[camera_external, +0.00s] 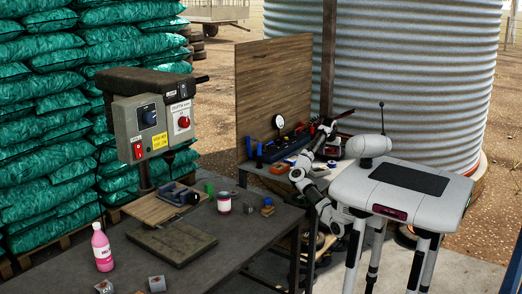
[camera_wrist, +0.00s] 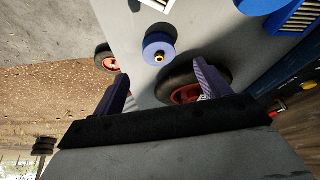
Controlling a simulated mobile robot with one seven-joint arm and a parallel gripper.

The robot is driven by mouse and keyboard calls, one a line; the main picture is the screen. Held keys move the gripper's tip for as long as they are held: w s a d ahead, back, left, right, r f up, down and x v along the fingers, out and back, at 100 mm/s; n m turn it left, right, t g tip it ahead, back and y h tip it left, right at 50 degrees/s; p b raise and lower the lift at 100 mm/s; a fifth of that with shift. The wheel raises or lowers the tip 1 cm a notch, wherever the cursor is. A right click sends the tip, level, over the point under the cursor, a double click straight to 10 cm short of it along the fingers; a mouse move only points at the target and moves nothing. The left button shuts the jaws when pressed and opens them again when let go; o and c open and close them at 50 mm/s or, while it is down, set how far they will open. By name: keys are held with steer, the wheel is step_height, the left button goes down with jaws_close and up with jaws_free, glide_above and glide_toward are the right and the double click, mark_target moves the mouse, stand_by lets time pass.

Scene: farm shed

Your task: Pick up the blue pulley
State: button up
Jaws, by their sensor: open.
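The blue pulley (camera_wrist: 159,48), a round blue disc with a small yellow centre, lies on a grey surface in the wrist view, just beyond my gripper's fingertips. My gripper (camera_wrist: 160,82) is open, its two dark purple fingers spread apart with nothing gripped. The pulley is apart from both fingers and roughly in line with the gap between them. In the external view my arm reaches over the far bench, with the gripper (camera_external: 329,123) near its right end. I cannot pick out the pulley there for certain.
A black wheel with a red hub (camera_wrist: 187,93) sits close to the right finger, partly hidden. Another red-hubbed wheel (camera_wrist: 108,60) is at the left edge of the grey surface. Blue slotted parts (camera_wrist: 292,18) lie at upper right. A wooden backboard (camera_external: 272,85) stands behind the bench.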

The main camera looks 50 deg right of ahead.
mark_target(332, 162)
steer(key=b+x, duration=0.1)
steer(key=x, duration=0.6)
steer(key=shift+s+d+f+b, duration=0.1)
steer(key=shift+f+b, duration=0.15)
steer(key=shift+b, duration=0.15)
steer(key=c, duration=1.1)
steer(key=shift+r, duration=0.15)
